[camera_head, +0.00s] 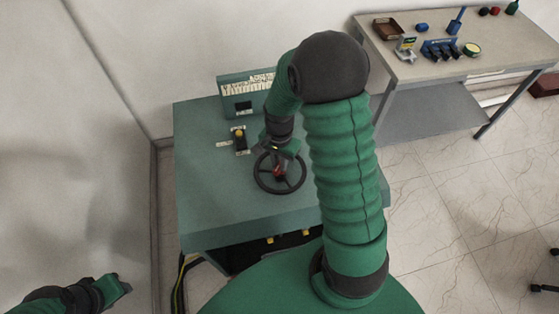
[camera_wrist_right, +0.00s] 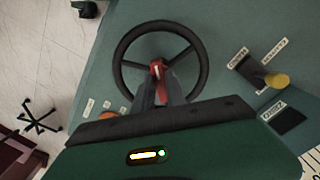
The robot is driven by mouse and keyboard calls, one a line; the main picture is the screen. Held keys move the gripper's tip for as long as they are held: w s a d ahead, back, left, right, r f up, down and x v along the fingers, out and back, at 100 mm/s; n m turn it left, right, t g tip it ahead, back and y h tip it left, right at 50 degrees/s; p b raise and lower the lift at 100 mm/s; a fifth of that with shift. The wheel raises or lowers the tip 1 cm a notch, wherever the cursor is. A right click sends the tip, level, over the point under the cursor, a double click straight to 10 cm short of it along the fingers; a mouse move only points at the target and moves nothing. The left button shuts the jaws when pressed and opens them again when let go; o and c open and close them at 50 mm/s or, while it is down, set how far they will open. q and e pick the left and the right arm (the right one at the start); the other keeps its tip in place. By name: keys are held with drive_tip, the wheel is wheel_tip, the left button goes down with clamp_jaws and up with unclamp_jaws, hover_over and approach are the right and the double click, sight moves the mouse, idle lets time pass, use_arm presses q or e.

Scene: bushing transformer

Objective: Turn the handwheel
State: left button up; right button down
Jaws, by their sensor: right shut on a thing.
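The handwheel (camera_head: 279,192) is a dark ring with three spokes and a red hub, lying on top of the green cabinet (camera_head: 205,195). In the right wrist view the handwheel (camera_wrist_right: 120,52) shows nearly whole, its lower edge partly behind my gripper. My right gripper (camera_head: 279,168) reaches down onto the middle of the wheel. In the right wrist view the right gripper's fingers (camera_wrist_right: 160,78) are closed about the red hub (camera_wrist_right: 157,66). My left gripper (camera_head: 120,287) is at the lower left, away from the cabinet; its finger gap is unclear.
A yellow knob (camera_head: 239,132) with labels stands left of the wheel, and a panel box (camera_head: 240,104) with a white scale stands behind. A side table (camera_head: 440,62) at the upper right holds small items. The cabinet's front left top is clear.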

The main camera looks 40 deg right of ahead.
drive_tip(key=shift+w+d+r, duration=0.15)
drive_tip(key=shift+w+d, duration=0.05)
drive_tip(key=shift+w, duration=0.05)
idle(0.5)
